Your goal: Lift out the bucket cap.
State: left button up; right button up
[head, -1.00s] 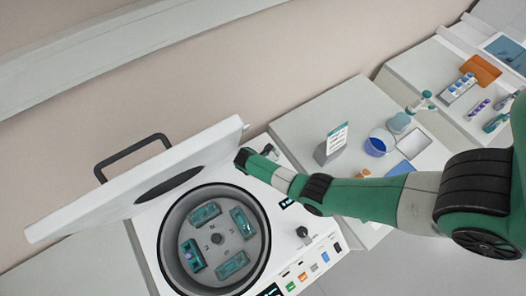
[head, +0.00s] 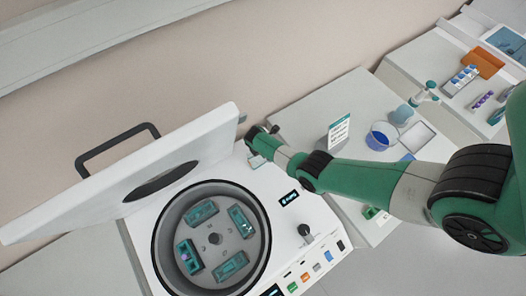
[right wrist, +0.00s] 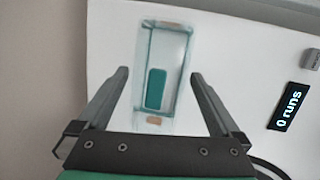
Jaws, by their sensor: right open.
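A clear box-shaped cap with a teal panel (right wrist: 158,75) lies on the white top of the centrifuge, seen in the right wrist view between and beyond my fingers. In the head view a small pale piece of it (head: 257,162) shows just below my right gripper (head: 258,142). That gripper is open and empty, its two fingers (right wrist: 159,76) apart on either side of the cap in the picture. The round rotor chamber (head: 212,240) holds several teal buckets; the left bucket (head: 188,257) shows light and purple bits inside. My left gripper is out of view.
The centrifuge lid (head: 125,180) stands open at the back left. A display (right wrist: 288,107) reads "0 runs". On the bench to the right are a sign stand (head: 338,132), a blue-filled bowl (head: 381,137), a bottle (head: 403,115) and an orange tray (head: 484,62).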

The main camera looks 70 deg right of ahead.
jog(key=shift+r, duration=0.1)
jog(key=c, duration=1.3)
jog(key=shift+s+a+r+p, duration=0.1)
jog(key=shift+s+r+p, duration=0.05)
jog(key=shift+r+p, duration=0.35)
notch_tip(320, 180, up, 7)
jog(key=p, duration=0.7)
jog(key=shift+r, duration=0.1)
jog(key=s+a, duration=0.5)
jog(key=s, duration=0.3)
jog(key=s+a+f, duration=0.1)
jog(key=s+a, duration=0.5)
jog(key=s, duration=0.2)
jog(key=shift+s+p, duration=0.2)
jog(key=shift+p, duration=0.25)
